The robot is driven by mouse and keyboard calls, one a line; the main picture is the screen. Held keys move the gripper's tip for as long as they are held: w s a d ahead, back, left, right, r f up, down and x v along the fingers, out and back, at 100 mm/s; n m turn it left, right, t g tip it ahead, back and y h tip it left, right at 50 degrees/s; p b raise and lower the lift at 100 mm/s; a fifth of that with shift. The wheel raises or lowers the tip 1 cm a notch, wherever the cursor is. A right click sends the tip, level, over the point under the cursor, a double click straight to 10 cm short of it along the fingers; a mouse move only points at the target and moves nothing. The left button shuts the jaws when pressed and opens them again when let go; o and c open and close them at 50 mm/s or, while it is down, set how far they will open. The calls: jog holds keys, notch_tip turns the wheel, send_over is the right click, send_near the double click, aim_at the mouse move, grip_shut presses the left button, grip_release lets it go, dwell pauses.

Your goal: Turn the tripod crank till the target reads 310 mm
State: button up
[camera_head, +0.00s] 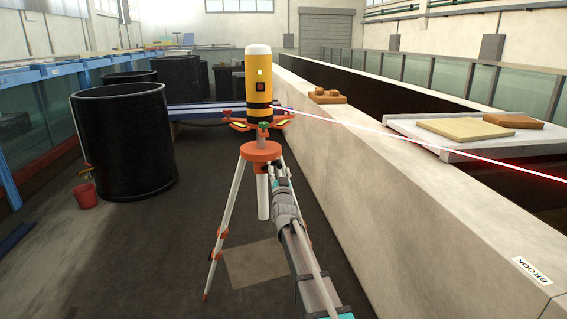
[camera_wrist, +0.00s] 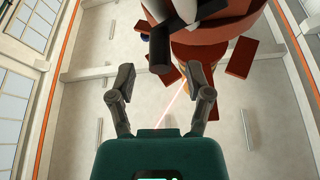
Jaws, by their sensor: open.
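The tripod (camera_head: 262,152) stands on the floor with an orange head and pale legs. A yellow laser level (camera_head: 259,85) with a white top sits on it and sends a red beam to the right. My gripper (camera_head: 272,172) reaches up to just below the tripod head, at its right side. In the wrist view my gripper (camera_wrist: 158,76) is open, its two fingers apart with nothing between them. A dark cylindrical part, perhaps the crank handle (camera_wrist: 160,50), shows just beyond the fingertips, under the orange tripod head (camera_wrist: 200,50). The target and its reading are not in view.
A long pale flume wall (camera_head: 400,190) runs along the right, close to my arm. A board with a yellowish slab (camera_head: 464,129) lies across it. A black tank (camera_head: 122,143) and a red bucket (camera_head: 86,195) stand at left. The floor between is mostly clear.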

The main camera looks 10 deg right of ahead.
jog(key=shift+p+x, duration=0.4)
jog(key=shift+x, duration=1.15)
